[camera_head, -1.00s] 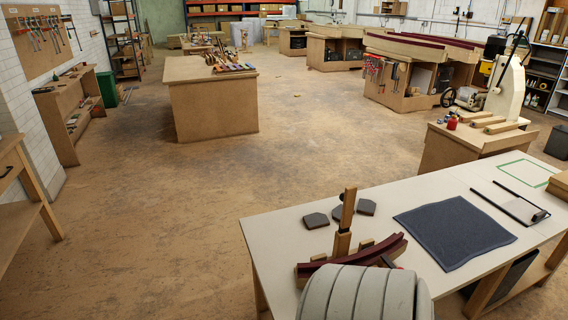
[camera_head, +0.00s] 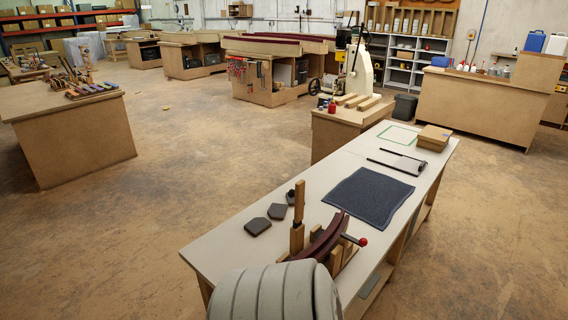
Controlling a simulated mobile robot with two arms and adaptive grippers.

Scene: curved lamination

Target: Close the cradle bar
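The cradle (camera_head: 347,252) stands on the near end of the long pale bench, with a curved dark red laminated piece (camera_head: 325,238) lying in it. A wooden bar (camera_head: 299,203) stands upright at the cradle's far left side, raised clear of the curved piece. It looks like the cradle bar, in its open position. A lever with a red knob (camera_head: 362,242) sticks out at the cradle's right side. The cradle's near lower part is hidden. Neither of my grippers is in view.
Dark flat pads (camera_head: 258,226) lie left of the bar. Open floor (camera_head: 490,240) lies right of the bench.

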